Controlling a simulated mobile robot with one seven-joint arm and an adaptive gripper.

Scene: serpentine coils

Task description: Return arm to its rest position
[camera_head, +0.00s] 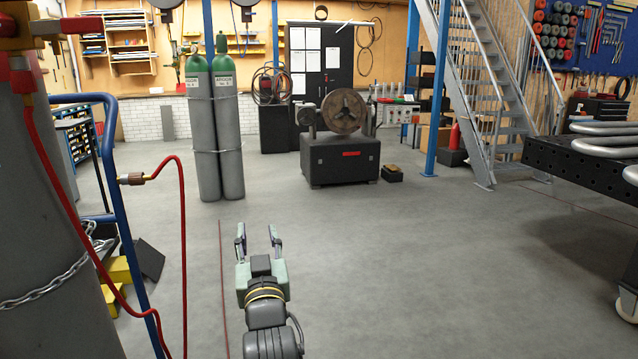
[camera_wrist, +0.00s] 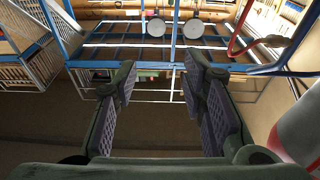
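My gripper (camera_head: 258,237) is at the lower middle of the head view, raised over bare floor with its fingers pointing away from me. Its two fingers stand apart with nothing between them. The wrist view also shows my gripper (camera_wrist: 165,95) open and empty, with dark ridged pads on both fingers. The serpentine coils (camera_head: 610,135) lie on a black perforated table (camera_head: 575,165) at the right edge of the head view, well apart from my gripper.
A large grey cylinder (camera_head: 50,220) on a blue hand cart (camera_head: 118,190) with a red hose (camera_head: 183,230) stands close on the left. Green-topped cylinders (camera_head: 215,130), a machine on a black base (camera_head: 340,160) and stairs (camera_head: 490,80) stand farther back. The middle floor is clear.

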